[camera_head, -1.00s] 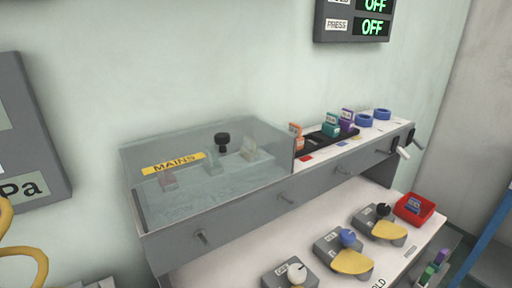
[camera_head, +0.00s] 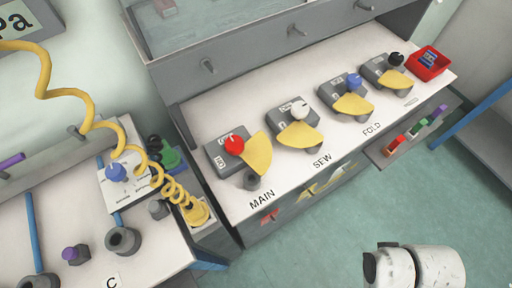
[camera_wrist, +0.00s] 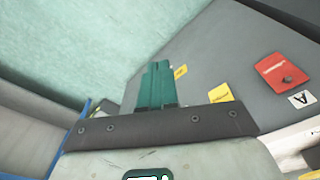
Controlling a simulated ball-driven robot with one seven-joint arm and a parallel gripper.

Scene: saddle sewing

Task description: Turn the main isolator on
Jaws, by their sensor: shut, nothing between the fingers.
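The main isolator (camera_head: 214,162) is a grey box with a red knob (camera_head: 234,145), at the left end of the row on the white bench in the head view. MAIN is printed on the bench in front of it. A yellow plate (camera_head: 257,153) sits at its right side, with the red knob exposed. The small position markings are too blurred to read. My gripper (camera_wrist: 156,82) shows in the wrist view with its teal fingers shut together and empty. It is away from the isolator, which I cannot identify in the wrist view.
Similar boxes with white (camera_head: 299,109), blue (camera_head: 354,81) and black (camera_head: 396,60) knobs continue rightward along the bench. A red tray (camera_head: 428,63) stands at the far end. A coiled yellow cable (camera_head: 98,125) hangs at left. Open floor (camera_head: 310,240) lies in front.

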